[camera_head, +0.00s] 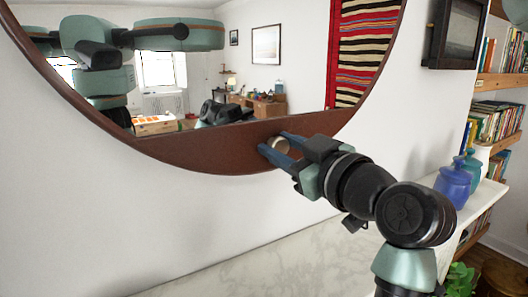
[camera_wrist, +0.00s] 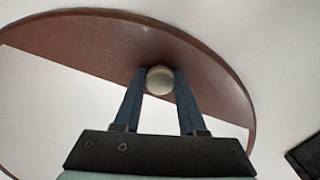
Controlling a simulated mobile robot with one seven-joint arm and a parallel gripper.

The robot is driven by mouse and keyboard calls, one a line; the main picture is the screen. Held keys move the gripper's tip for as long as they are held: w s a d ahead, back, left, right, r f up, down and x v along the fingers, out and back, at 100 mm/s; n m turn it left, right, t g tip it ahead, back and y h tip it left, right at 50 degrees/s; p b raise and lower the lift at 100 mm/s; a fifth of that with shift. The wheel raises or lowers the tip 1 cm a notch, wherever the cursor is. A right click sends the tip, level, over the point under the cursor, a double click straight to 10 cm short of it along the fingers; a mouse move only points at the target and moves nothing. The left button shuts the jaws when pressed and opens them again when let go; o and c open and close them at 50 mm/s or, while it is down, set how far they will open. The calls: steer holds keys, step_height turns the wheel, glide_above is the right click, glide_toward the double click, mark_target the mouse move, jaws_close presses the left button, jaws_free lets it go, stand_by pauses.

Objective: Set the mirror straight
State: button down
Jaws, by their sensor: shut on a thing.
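The mirror (camera_head: 190,151) hangs on the white wall in the upper part of the head view. It is round, with a dark brown wooden rim that is broad along the bottom; its top is out of frame. A small pale metallic knob (camera_head: 279,146) sits on this broad lower part. My gripper (camera_head: 273,143) reaches in from the right with its blue fingers on either side of the knob. In the wrist view the knob (camera_wrist: 160,82) is held between the two fingertips (camera_wrist: 159,74). The glass's lower edge slopes up to the right; I cannot tell how much is perspective.
A marble mantel (camera_head: 300,262) runs below the mirror, clear beneath my gripper. Blue jars (camera_head: 453,182) stand at its right end. A dark framed picture (camera_head: 456,35) hangs to the right of the mirror. Bookshelves (camera_head: 500,82) stand at the far right.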

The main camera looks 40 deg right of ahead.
steer(key=shift+c, duration=2.4)
jaws_free()
steer(key=shift+s+a+f+b, duration=0.15)
steer(key=shift+s+b, duration=0.15)
steer(key=shift+s, duration=0.25)
steer(key=b+v, duration=0.3)
steer(key=v, duration=0.9)
steer(key=shift+r+b, duration=0.25)
steer(key=shift+b, duration=0.1)
steer(key=shift+w+a, duration=0.1)
steer(key=shift+w, duration=0.05)
